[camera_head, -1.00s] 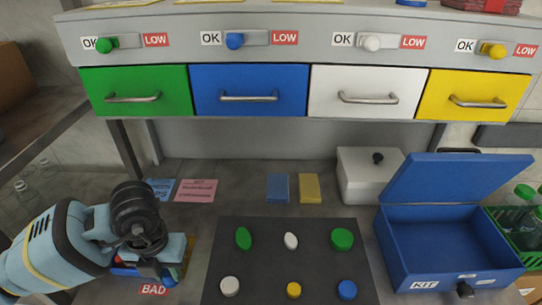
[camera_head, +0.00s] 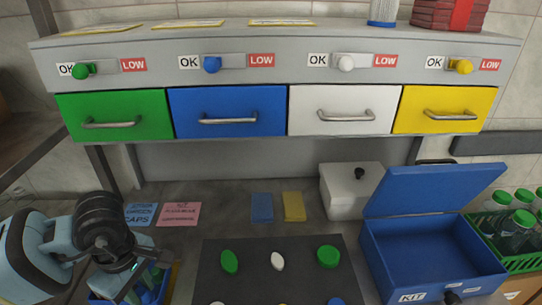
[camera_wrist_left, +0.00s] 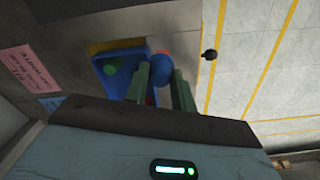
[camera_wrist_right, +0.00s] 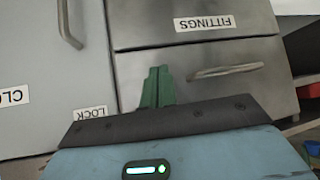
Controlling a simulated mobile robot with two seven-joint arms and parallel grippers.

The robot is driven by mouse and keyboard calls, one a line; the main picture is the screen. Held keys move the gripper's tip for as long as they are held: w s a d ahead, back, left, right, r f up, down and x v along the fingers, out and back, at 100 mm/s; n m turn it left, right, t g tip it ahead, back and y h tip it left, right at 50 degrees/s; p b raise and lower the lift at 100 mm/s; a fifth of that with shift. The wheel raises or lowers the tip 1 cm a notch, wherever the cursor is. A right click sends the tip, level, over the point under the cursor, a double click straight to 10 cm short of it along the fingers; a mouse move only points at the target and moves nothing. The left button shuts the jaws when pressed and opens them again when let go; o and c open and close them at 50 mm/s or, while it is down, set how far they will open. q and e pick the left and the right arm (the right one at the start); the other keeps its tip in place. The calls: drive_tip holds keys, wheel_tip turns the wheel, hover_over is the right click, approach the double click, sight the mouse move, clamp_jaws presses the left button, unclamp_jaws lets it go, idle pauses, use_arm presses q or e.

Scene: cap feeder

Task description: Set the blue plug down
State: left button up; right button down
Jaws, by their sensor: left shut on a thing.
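My left gripper (camera_wrist_left: 160,88) is shut on the blue plug (camera_wrist_left: 160,70), whose round blue body shows between the green fingers in the left wrist view. A small red thing shows just beyond the plug. The blue tray (camera_wrist_left: 125,54), with a green piece (camera_wrist_left: 110,67) in it, lies beside and below the fingers. In the head view, the left gripper (camera_head: 133,275) is over the blue tray (camera_head: 163,283) at the lower left, and the plug cannot be made out. My right gripper (camera_wrist_right: 158,88) has its fingers together and empty, in front of grey drawers.
A dark mat (camera_head: 210,275) with several coloured caps lies right of the tray. The open blue kit box (camera_head: 430,265) and a white lidded box (camera_head: 347,190) stand further right. Pink (camera_head: 180,214) and blue (camera_head: 140,214) notes lie behind the tray. Coloured drawers hang above.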

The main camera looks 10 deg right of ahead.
use_arm(q)
drive_tip(key=m, duration=0.4)
drive_tip(key=shift+a+r, duration=0.15)
drive_tip(key=shift+r, duration=0.15)
drive_tip(key=m, duration=0.3)
drive_tip(key=shift+w+a+r+m, duration=0.1)
drive_tip(key=shift+r+m, duration=0.15)
drive_tip(key=shift+m, duration=0.05)
drive_tip(key=m, duration=0.5)
drive_tip(key=shift+a+r+m, duration=0.15)
drive_tip(key=shift+r+m, duration=0.15)
drive_tip(key=shift+r, duration=0.05)
